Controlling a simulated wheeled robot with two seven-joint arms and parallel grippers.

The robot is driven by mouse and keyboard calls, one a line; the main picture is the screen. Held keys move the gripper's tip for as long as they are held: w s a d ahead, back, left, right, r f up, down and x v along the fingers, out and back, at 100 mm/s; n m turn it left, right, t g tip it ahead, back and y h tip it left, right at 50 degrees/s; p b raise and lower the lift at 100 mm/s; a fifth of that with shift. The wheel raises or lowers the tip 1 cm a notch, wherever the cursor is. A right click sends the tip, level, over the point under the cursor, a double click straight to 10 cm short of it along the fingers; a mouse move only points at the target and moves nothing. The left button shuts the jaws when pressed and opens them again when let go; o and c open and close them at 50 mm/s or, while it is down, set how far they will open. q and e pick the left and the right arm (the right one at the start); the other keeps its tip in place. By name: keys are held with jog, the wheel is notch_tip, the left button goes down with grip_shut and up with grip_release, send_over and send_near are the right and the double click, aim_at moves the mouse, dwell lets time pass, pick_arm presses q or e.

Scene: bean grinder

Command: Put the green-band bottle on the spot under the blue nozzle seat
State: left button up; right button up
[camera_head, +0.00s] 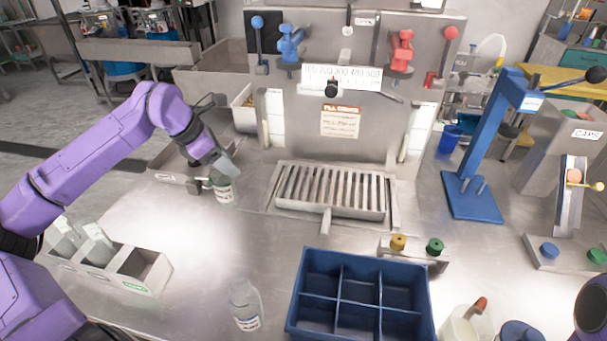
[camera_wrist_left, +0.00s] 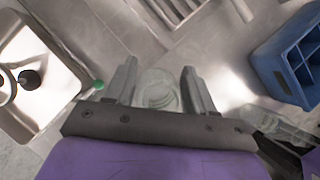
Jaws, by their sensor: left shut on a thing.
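My left gripper (camera_head: 222,164) is shut on a clear bottle (camera_head: 224,190) with a white label and a dark greenish band near its top. The bottle looks upright, left of the drip grate; whether its base touches the table I cannot tell. In the left wrist view the bottle (camera_wrist_left: 158,90) shows from above between the two fingers. The blue nozzle seat (camera_head: 291,45) is high on the left of the steel machine, with a red one (camera_head: 402,50) to its right. The spot under the blue seat is not clearly marked out. My right gripper is out of view.
The slatted drip grate (camera_head: 330,211) has a handle toward me. Another clear bottle (camera_head: 245,306) stands at the front, beside a blue divided crate (camera_head: 296,322). A grey divided box (camera_head: 150,278) is at left. A blue press (camera_head: 473,195) stands right. Table between bottle and grate is clear.

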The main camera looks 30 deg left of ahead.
pick_arm(q)
jog(key=shift+w, duration=0.35)
jog(key=shift+w+d+r, duration=0.1)
jog(key=shift+w+d, duration=0.15)
jog(key=shift+d, duration=0.05)
jog(key=w+d+p, duration=0.1)
jog(key=w+d, duration=0.4)
jog(key=w, duration=0.2)
jog(key=w+d+f+p, duration=0.1)
jog(key=w+d+p, duration=0.1)
jog(key=w+d, duration=0.2)
jog(key=w, duration=0.3)
jog(key=shift+d+f, duration=0.3)
jog(key=shift+d, duration=0.05)
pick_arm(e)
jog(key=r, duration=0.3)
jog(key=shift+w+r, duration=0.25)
pick_arm(q)
jog(key=shift+s+f, duration=0.1)
jog(key=shift+f, duration=0.05)
jog(key=o, duration=1.3)
jog(key=shift+d, duration=0.1)
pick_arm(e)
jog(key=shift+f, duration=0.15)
